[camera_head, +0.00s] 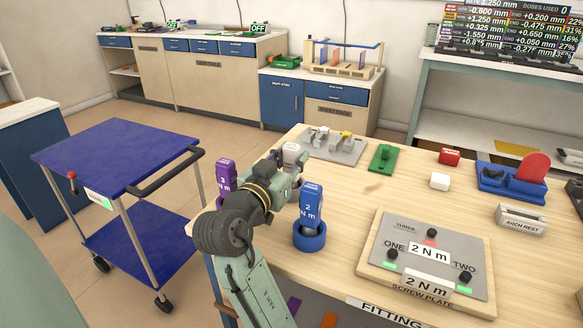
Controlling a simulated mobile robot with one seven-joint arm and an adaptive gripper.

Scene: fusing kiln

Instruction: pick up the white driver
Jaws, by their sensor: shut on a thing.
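The white driver (291,152) shows as a pale block-shaped top at the far side of my gripper (285,167). My gripper is shut on it, and my arm hides its lower part. I cannot tell whether it is lifted from its stand. A blue driver (311,201) marked 2 N m stands upright in a blue ring holder (310,240), right of my gripper. A purple driver (226,173) marked 3 N m stands to the left, partly behind my arm.
The wooden bench (345,215) holds a screw plate (427,259) marked 2 N m at front right. A grey fixture (334,147) and a green block (382,158) stand behind. A red block (449,156) and white block (440,181) sit right. A blue cart (115,155) stands left.

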